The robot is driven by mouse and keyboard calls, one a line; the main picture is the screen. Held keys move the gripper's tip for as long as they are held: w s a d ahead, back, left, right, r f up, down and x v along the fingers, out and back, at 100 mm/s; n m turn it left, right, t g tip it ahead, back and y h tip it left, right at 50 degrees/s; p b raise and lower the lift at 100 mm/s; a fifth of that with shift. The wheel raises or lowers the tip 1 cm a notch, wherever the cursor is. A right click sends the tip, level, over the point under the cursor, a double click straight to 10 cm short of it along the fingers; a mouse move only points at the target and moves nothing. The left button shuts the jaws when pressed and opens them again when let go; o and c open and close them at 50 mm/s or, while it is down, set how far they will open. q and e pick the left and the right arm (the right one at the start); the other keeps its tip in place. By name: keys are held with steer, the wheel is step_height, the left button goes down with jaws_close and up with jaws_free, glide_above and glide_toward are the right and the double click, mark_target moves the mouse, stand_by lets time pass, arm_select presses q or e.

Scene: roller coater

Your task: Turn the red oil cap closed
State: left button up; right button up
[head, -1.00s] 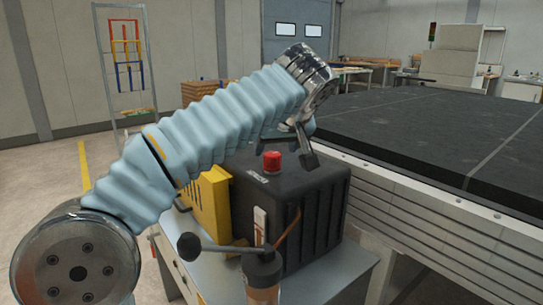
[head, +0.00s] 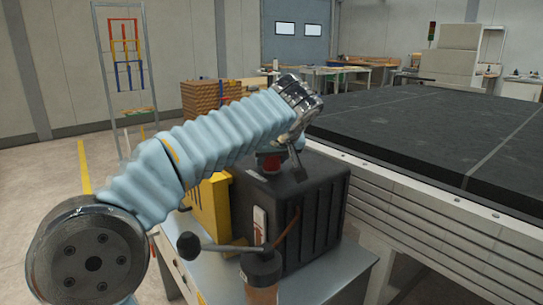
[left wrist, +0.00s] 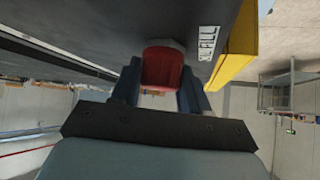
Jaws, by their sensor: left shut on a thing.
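The red oil cap (head: 268,163) sits on top of the black ribbed oil tank (head: 310,203), partly hidden behind my left arm in the head view. My left gripper (head: 281,166) is down at the cap, coming in from above and the left. In the left wrist view the cap (left wrist: 162,68) lies between the two fingers of the gripper (left wrist: 160,76), which are shut on it. A white label with dark lettering (left wrist: 207,40) is on the tank beside the cap.
A yellow box (head: 212,198) stands against the tank's left side. A large black-topped machine bed (head: 430,125) lies to the right.

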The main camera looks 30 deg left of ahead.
arm_select(q)
steer(key=shift+c, duration=0.6)
steer(key=shift+m, duration=0.4)
steer(key=m+t+h, duration=0.1)
steer(key=m+h, duration=0.1)
steer(key=m, duration=0.1)
steer(key=shift+t+b, duration=0.4)
steer(key=m+h, duration=0.4)
steer(key=m, duration=0.1)
steer(key=shift+a+r+t+h+p, duration=0.1)
steer(key=shift+t+h+p, duration=0.2)
steer(key=shift+t+p, duration=0.1)
steer(key=m+g+h, duration=0.1)
steer(key=m+h, duration=0.3)
steer(key=m, duration=0.1)
steer(key=shift+m, duration=0.4)
steer(key=shift+m+g+h, duration=1.1)
steer(key=shift+m+h, duration=0.1)
steer(key=shift+m, duration=1)
